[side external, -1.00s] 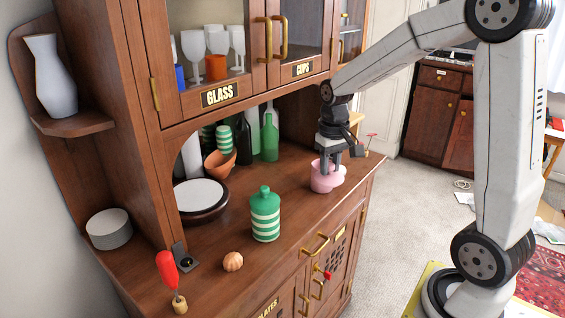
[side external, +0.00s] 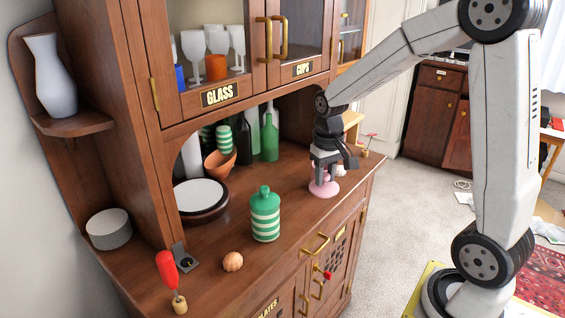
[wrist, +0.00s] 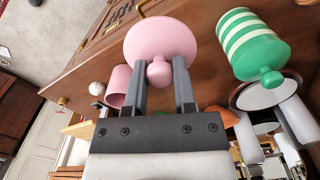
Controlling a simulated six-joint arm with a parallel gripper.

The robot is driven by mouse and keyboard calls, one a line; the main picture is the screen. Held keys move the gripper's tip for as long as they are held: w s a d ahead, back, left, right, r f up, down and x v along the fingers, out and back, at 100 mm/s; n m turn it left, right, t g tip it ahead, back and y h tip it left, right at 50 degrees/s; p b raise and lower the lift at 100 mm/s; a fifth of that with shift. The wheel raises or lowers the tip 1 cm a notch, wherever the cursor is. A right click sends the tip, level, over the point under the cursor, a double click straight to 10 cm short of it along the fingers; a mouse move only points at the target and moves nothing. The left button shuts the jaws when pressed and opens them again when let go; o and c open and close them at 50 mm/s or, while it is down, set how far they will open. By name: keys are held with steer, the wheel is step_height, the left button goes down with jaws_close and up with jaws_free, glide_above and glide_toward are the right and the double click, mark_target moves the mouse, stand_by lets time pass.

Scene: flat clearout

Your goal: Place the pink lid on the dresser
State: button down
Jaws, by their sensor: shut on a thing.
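The pink lid (side external: 324,189) is a round disc with a knob (wrist: 159,71), low over the dresser top (side external: 290,215) near its front right. My gripper (side external: 323,173) points down at it from above. In the wrist view the fingers (wrist: 161,85) are shut on the lid's knob, with the disc (wrist: 160,40) beyond the fingertips. The lid looks level and at or very near the wood; I cannot tell if it touches. A pink pot (wrist: 118,84) stands beside the lid in the wrist view; in the side view it is mostly hidden by my gripper.
A green-and-white striped bottle (side external: 265,215) stands left of the lid. A small white item (side external: 339,170) is close behind my gripper. Green bottles (side external: 269,138) and an orange bowl (side external: 220,163) stand at the back.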

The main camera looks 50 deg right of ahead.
steer(key=w+f, duration=0.2)
steer(key=w, duration=0.1)
steer(key=w+d+f, duration=0.1)
steer(key=w+f, duration=0.1)
steer(key=w, duration=0.1)
steer(key=w+d+f, duration=0.1)
steer(key=w+f, duration=0.2)
steer(key=shift+w+d, duration=0.1)
steer(key=shift+w+d+f, duration=0.1)
steer(key=shift+w+f, duration=0.35)
steer(key=shift+w+f, duration=0.25)
steer(key=shift+f, duration=1.6)
steer(key=shift+f, duration=0.2)
steer(key=shift+c, duration=2.2)
jaws_free()
